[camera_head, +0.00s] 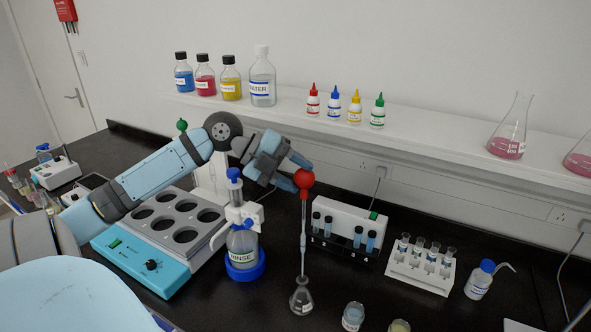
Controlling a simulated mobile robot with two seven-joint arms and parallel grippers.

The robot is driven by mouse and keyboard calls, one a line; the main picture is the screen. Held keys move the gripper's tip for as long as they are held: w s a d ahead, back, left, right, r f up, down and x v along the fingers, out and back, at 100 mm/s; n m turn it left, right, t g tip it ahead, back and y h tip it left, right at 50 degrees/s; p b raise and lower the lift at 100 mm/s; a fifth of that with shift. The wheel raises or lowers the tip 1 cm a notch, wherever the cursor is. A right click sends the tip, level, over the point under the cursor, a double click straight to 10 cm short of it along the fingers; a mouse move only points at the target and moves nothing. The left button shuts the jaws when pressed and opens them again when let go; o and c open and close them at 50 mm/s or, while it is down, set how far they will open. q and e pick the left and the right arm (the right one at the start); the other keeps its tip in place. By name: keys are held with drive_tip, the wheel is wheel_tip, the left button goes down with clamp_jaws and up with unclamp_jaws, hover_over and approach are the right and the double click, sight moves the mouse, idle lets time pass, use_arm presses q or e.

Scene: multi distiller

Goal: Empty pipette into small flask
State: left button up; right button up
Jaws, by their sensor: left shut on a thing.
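A glass pipette (303,240) with a red bulb (303,183) hangs upright in the head view. My left gripper (294,182) is shut on the pipette at its red bulb. A small flask (302,301) with a label stands on the black bench directly below. The pipette's lower tip is at the flask's neck; I cannot tell how far inside it is. No liquid colour is clear in the pipette. My right gripper is not in view.
Vial racks (420,269) and a wash bottle (479,281) stand right. Two small beakers (353,316) are at the front. A shelf (430,139) with bottles runs behind.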

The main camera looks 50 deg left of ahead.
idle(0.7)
use_arm(q)
drive_tip(key=shift+o, duration=0.4)
clamp_jaws()
idle(1.4)
drive_tip(key=shift+c, duration=0.4)
unclamp_jaws()
idle(1.2)
clamp_jaws()
idle(1.8)
